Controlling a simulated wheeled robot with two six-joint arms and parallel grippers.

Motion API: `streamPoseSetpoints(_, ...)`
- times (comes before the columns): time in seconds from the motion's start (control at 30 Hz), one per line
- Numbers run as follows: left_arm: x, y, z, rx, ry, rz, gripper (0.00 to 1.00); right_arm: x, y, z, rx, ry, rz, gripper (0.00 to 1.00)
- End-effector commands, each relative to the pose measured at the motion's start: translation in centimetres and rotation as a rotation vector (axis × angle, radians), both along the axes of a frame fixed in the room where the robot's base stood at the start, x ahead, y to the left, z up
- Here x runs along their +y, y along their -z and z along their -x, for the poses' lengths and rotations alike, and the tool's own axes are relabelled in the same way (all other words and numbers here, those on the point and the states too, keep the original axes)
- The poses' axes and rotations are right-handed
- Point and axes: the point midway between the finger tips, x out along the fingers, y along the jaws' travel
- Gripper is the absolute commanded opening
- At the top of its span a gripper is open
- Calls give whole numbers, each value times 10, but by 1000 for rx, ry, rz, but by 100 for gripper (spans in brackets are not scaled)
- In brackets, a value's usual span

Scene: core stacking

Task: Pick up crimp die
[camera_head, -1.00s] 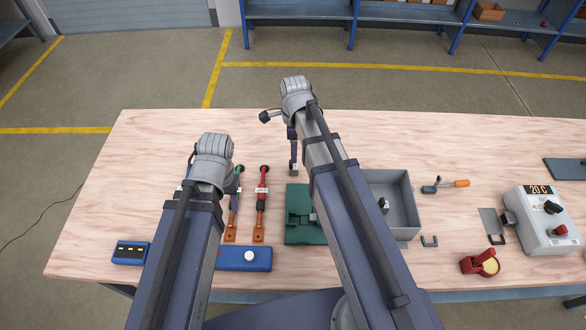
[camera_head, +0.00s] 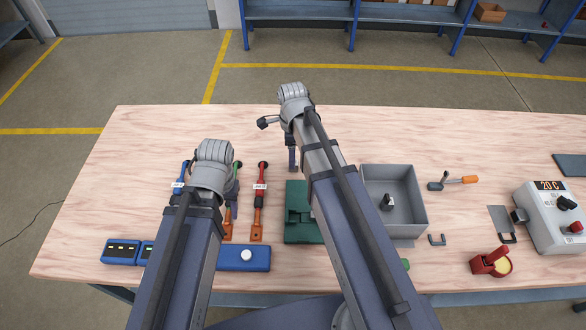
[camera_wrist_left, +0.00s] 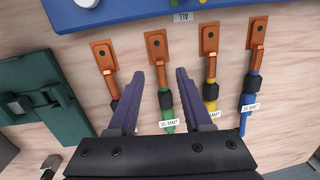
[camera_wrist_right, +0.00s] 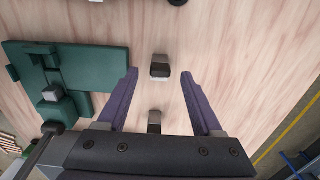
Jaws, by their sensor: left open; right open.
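Two small dark blocks with grey faces, which look like crimp dies, lie on the table in the right wrist view: one (camera_wrist_right: 160,68) just ahead of and between my fingertips, one (camera_wrist_right: 154,121) nearer the palm. My right gripper (camera_wrist_right: 158,86) is open and empty above them; in the head view it (camera_head: 292,158) points down behind the green fixture (camera_head: 302,226). My arms hide part of the table.
The red cable (camera_head: 259,205) lies left of the fixture. A blue cable (camera_wrist_left: 248,90) lies beside the yellow one. A grey bin (camera_head: 417,220) stands right of my right arm, with a dark item inside. A control box (camera_head: 545,225) stands far right. The back of the table is clear.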

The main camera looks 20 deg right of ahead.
Motion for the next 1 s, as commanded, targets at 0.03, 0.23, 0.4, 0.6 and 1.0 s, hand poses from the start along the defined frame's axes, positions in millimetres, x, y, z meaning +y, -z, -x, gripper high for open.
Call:
streamPoseSetpoints(0.03, 0, 14, 0, 0, 0, 0, 50, 1, 14, 0, 0, 0, 0, 68)
streamPoseSetpoints(0.23, 0, 26, 0, 0, 0, 0, 50, 0, 26, 0, 0, 0, 0, 68)
streamPoseSetpoints(0.4, 0, 23, 0, 0, 0, 0, 50, 0, 23, 0, 0, 0, 0, 68)
streamPoseSetpoints(0.6, 0, 23, 0, 0, 0, 0, 50, 0, 23, 0, 0, 0, 0, 50)
streamPoseSetpoints(1.0, 0, 23, 0, 0, 0, 0, 50, 0, 24, 0, 0, 0, 0, 4)
